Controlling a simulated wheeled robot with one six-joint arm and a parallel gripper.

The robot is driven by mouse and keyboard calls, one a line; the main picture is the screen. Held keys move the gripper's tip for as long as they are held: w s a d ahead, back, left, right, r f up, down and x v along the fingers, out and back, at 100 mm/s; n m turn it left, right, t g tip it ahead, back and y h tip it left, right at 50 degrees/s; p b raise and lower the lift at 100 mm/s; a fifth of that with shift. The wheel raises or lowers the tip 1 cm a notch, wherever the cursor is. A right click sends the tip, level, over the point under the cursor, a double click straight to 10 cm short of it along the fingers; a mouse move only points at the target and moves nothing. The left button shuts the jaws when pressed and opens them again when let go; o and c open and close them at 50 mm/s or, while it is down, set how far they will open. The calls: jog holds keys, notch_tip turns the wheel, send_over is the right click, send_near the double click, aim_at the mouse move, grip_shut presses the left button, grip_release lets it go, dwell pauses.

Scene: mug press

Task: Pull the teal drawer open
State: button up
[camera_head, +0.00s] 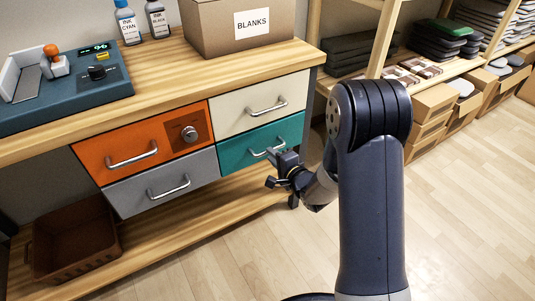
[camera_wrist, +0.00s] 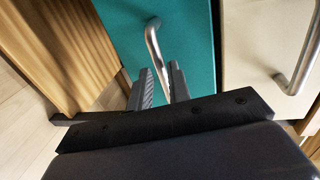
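The teal drawer (camera_head: 235,153) is at the lower right of the cabinet, its front flush with its neighbours, so it looks shut. Its metal bar handle (camera_head: 257,153) is partly hidden by my gripper (camera_head: 273,166), which is at the handle's right part. In the wrist view the teal front (camera_wrist: 193,40) fills the top middle. The handle (camera_wrist: 152,38) runs down between the two fingertips of my gripper (camera_wrist: 161,72). The fingers are apart, with a visible gap beside the bar. Whether either finger touches the bar I cannot tell.
Around it are a cream drawer (camera_head: 233,112), an orange drawer (camera_head: 118,140) with a lock, and a grey drawer (camera_head: 145,192). A brown bin (camera_head: 75,255) stands on the lower shelf (camera_head: 180,245). Open floor (camera_head: 250,255) lies in front; stocked shelves (camera_head: 470,68) stand at right.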

jog(key=shift+b+x, duration=0.35)
jog(key=shift+x, duration=1.6)
jog(key=shift+c, duration=0.2)
grip_shut()
